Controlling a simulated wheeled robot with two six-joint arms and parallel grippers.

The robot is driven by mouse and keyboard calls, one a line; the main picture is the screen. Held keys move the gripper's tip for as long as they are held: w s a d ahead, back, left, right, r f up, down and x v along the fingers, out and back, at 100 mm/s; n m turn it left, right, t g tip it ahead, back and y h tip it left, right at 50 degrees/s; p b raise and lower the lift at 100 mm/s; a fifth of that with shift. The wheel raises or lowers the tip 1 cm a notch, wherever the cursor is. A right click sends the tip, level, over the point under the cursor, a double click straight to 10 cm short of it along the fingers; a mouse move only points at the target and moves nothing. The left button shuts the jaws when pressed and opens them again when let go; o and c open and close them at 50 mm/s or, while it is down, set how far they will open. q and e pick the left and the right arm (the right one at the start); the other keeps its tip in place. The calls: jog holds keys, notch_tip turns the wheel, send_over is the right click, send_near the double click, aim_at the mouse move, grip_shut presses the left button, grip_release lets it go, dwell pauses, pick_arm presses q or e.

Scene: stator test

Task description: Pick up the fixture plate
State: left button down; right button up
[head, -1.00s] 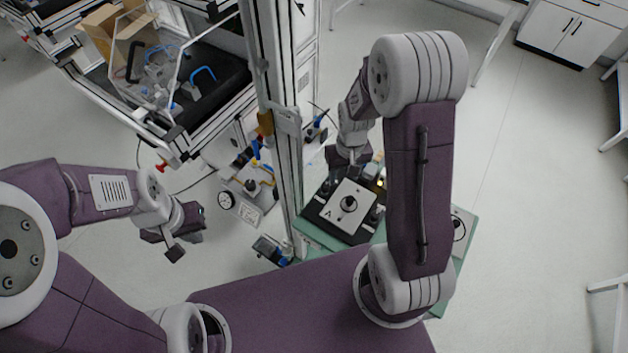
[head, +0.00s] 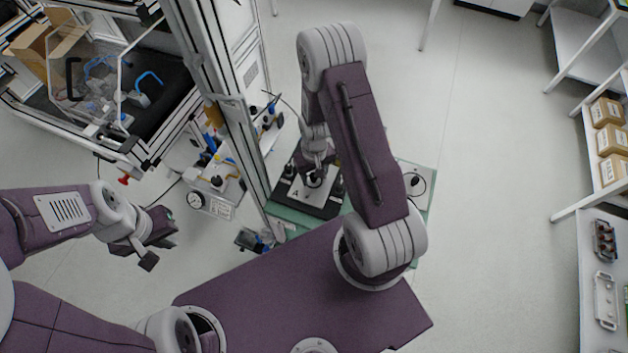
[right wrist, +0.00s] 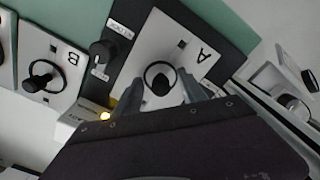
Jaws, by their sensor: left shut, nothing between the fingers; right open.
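White fixture plate A (head: 302,196) lies on a black base (head: 327,211) on the green bench. In the right wrist view, plate A (right wrist: 147,45) has a black knob (right wrist: 160,82) in a dark ring at its centre. My right gripper (head: 315,176) is over plate A, open. In the wrist view its fingers (right wrist: 163,92) are on either side of the knob; I cannot tell whether they touch it. White plate B (right wrist: 60,60) lies beside the base; in the head view it (head: 409,173) is partly behind my right arm. My left gripper (head: 164,232) is shut and empty, away from the bench.
A metal frame post (head: 222,98) rises left of the black base. A lit yellow lamp (right wrist: 105,115) and a black labelled knob (right wrist: 100,50) are near plate A. A pressure gauge unit (head: 205,195) stands left of the post. Shelves with boxes (head: 607,112) are far right.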

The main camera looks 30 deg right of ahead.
jog(key=shift+w, duration=0.2)
jog(key=shift+s, duration=0.15)
grip_shut()
dwell(1.1)
